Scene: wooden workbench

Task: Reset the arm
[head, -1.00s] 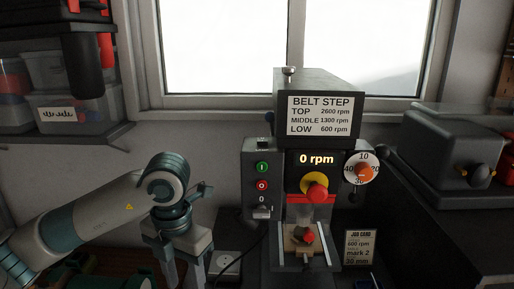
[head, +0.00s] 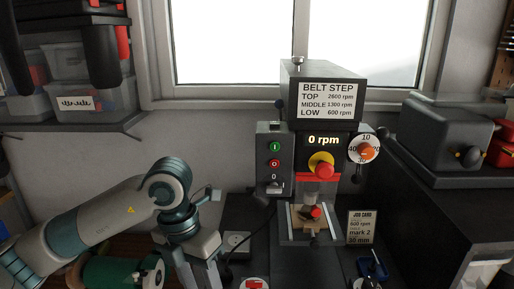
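My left arm comes in from the left, and its gripper (head: 200,274) points down in front of the bench at the lower middle-left. Its fingers run to the bottom edge of the picture, and I see nothing held between the visible parts. My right arm and gripper do not show. The drill press (head: 322,140) stands at the centre, with its display reading 0 rpm. A red mushroom button (head: 323,169) on a yellow ring is on its front. A wooden piece (head: 308,222) sits on its table.
A job card (head: 361,228) stands right of the press, near a blue item (head: 372,266). A green spool (head: 112,272) lies below my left arm. A dark machine (head: 446,135) is at the right. A shelf with bins (head: 75,95) hangs upper left.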

